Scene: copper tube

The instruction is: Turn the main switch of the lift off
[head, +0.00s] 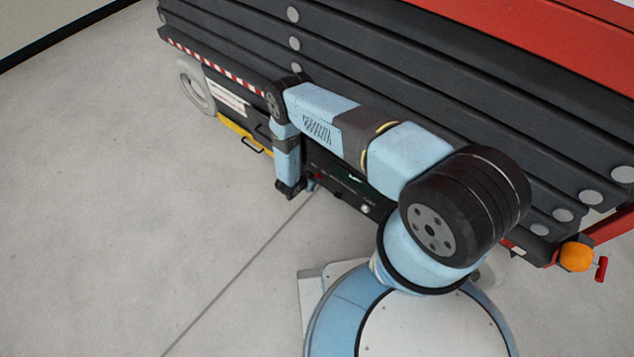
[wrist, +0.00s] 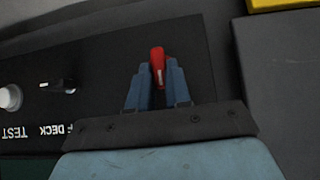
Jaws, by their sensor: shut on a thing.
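The red main switch (wrist: 158,62) is on a dark control panel (wrist: 105,70) in the wrist view. Its handle, with a pale mark on it, points nearly straight up in that picture. My gripper (wrist: 158,82) has its two blue fingers on either side of the handle and is shut on it. The lower part of the switch is hidden between the fingers. In the head view, my arm reaches down beside the lift (head: 470,75) to the dark panel low on its side. The switch is too small and covered to make out clearly there.
A black knob (wrist: 62,86) and a white button (wrist: 10,97) are left of the fingers, with upside-down lettering below. An orange beacon (head: 577,257) and a red handle (head: 602,268) stick out at the lift's right end. The grey floor (head: 110,200) at left is clear.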

